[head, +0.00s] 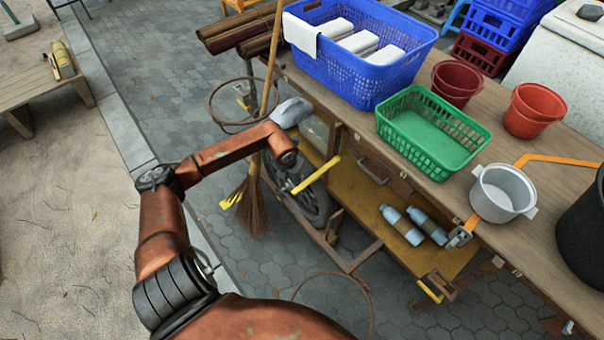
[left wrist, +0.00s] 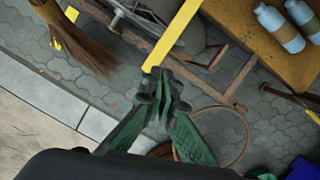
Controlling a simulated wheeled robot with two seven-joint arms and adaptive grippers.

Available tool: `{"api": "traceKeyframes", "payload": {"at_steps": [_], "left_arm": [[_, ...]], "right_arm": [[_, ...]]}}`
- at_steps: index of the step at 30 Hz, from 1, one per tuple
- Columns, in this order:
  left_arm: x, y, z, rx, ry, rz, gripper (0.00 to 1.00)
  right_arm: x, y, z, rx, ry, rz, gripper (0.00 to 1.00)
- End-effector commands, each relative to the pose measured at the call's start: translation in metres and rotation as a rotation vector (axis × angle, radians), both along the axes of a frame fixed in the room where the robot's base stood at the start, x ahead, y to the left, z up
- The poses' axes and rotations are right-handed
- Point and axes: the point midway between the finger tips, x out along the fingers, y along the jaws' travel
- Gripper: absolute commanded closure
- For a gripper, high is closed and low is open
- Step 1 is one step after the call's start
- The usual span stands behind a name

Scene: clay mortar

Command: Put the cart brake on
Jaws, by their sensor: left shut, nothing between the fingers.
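The wooden cart (head: 545,205) stands across the right of the head view, with a spoked wheel (head: 312,203) under its left end. A yellow lever (head: 322,172) slants beside the wheel; it also shows in the left wrist view (left wrist: 176,35). My left gripper (head: 291,184) is at the lever's lower end, small and partly hidden in the head view. In the left wrist view its green fingers (left wrist: 160,88) are shut and empty, with the dark tips at the lever's end. I cannot tell whether they touch it. My right gripper is out of view.
A straw broom (head: 250,205) leans close left of the wheel. On the cart top are a blue basket (head: 345,75), a green basket (head: 425,135), terracotta pots (head: 533,108) and a grey pot (head: 503,190). Bottles (head: 402,224) lie on the shelf. Paving left of the cart is mostly clear.

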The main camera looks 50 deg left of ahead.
Motion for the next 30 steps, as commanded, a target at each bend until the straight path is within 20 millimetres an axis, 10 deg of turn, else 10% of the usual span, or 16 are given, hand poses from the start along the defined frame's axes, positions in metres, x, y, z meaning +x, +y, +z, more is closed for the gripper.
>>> {"api": "traceKeyframes", "payload": {"at_steps": [15,30], "left_arm": [[-0.022,-0.005,0.091,0.003,0.002,-0.001,1.0],[-0.024,-0.007,0.099,0.0,0.002,0.0,1.0]], "right_arm": [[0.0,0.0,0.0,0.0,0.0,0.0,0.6],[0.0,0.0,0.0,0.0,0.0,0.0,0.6]]}}
